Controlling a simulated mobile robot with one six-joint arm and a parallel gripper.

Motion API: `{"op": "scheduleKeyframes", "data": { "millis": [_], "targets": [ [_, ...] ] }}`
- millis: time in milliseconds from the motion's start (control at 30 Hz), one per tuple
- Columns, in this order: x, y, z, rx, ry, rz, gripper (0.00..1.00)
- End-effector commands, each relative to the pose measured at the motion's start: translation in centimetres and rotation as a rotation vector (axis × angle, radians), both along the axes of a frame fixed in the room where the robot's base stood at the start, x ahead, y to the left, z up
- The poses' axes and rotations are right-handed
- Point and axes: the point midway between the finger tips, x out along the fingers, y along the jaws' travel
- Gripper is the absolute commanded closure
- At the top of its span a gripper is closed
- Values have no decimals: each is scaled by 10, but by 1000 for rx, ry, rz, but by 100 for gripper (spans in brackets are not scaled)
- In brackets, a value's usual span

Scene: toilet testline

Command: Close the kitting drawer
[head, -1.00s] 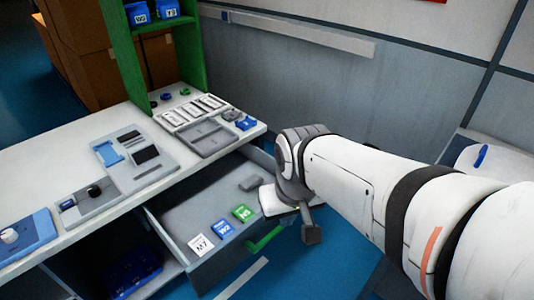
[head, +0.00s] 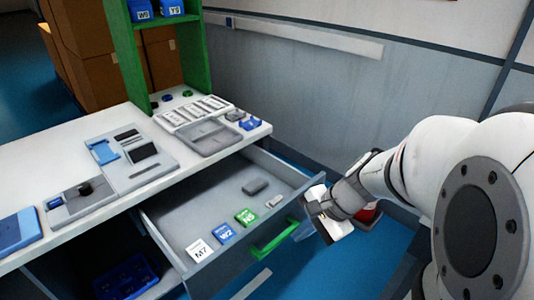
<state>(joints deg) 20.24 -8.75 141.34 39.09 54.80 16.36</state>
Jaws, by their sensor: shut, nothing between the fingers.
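The grey kitting drawer (head: 190,212) is pulled out from under the white bench. A green handle (head: 275,239) is on its front. White, blue and green labelled cards and small grey parts lie inside it. My gripper (head: 304,231) is shut and empty, just right of the handle in front of the drawer. A small gap seems to lie between it and the drawer front, but contact cannot be told for certain. My wrist hides part of the space beyond.
The white bench top (head: 50,165) carries trays, fixtures and small parts. A green shelf (head: 125,50) with blue bins stands at the back. A dark blue bin (head: 125,278) sits below the bench. A grey wall (head: 300,95) is behind.

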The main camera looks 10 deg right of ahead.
Motion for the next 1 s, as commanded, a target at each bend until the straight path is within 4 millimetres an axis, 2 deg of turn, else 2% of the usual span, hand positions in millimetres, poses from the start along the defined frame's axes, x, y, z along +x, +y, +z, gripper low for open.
{"op": "scheduleKeyframes", "data": {
  "millis": [33, 200, 300, 400, 500, 667, 1000],
  "targets": [
    [15, -12, -41, 115, 51, -187, 100],
    [61, -60, -94, 464, 155, -720, 100],
    [78, -92, -114, 616, 185, -943, 100],
    [87, -115, -126, 716, 199, -1083, 100],
    [92, -126, -132, 766, 205, -1151, 100],
    [104, -121, -139, 781, 207, -1167, 100],
    [153, -83, -176, 776, 208, -1160, 100]
  ]
}}
